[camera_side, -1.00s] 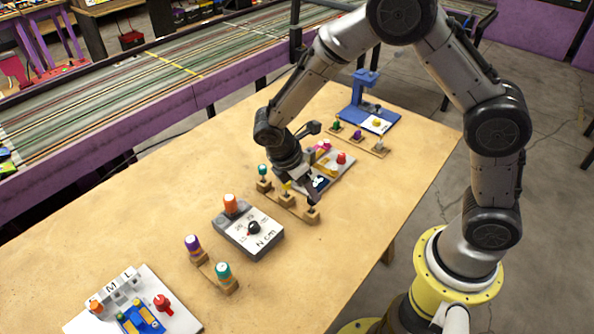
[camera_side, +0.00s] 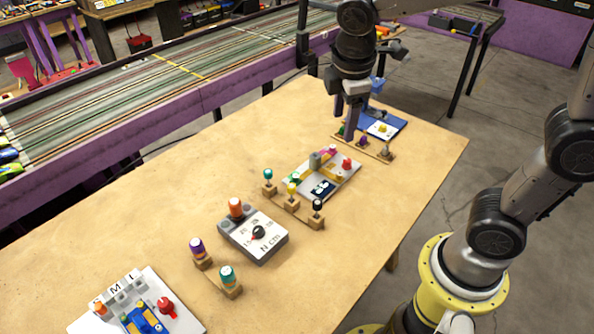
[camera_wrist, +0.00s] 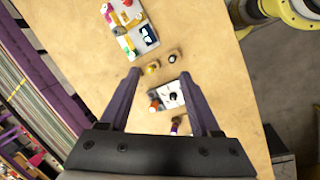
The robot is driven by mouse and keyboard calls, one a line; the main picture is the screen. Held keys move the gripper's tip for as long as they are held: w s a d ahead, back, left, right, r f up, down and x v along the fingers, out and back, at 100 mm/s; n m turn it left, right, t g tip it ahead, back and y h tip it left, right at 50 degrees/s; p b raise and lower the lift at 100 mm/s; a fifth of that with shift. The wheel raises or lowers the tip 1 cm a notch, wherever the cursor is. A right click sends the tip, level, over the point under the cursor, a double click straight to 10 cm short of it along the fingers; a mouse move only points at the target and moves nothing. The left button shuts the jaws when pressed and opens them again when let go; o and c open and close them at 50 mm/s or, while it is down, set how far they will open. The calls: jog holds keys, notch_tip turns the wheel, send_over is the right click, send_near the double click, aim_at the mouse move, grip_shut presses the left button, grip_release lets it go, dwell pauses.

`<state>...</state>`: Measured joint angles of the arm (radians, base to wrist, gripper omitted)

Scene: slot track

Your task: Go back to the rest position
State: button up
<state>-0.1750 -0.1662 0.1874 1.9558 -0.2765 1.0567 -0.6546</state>
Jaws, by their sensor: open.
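My gripper (camera_side: 350,132) is raised over the far part of the wooden table, pointing down, in the side view. In the side view it overlaps the left part of the rear rack (camera_side: 362,146) with small knobs; it looks above it. In the wrist view my gripper (camera_wrist: 159,78) has its two fingers wide apart with nothing held between them. The table, a grey box and a knob rack show below and beyond the fingers.
A white board with coloured parts (camera_side: 343,178), a rack with teal, yellow and black knobs (camera_side: 308,216), a grey dial box (camera_side: 268,248), a two-knob rack (camera_side: 214,277) and a blue stand (camera_side: 395,122) stand on the table (camera_side: 150,200).

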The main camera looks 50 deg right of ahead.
jog(key=s+m+t+y, duration=0.2)
jog(key=s+m+t, duration=0.1)
jog(key=s+m, duration=0.8)
jog(key=s, duration=0.3)
jog(key=shift+s+r+t, duration=0.3)
jog(key=shift+s+t, duration=0.05)
jog(key=shift+t, duration=0.05)
jog(key=shift+d, duration=0.1)
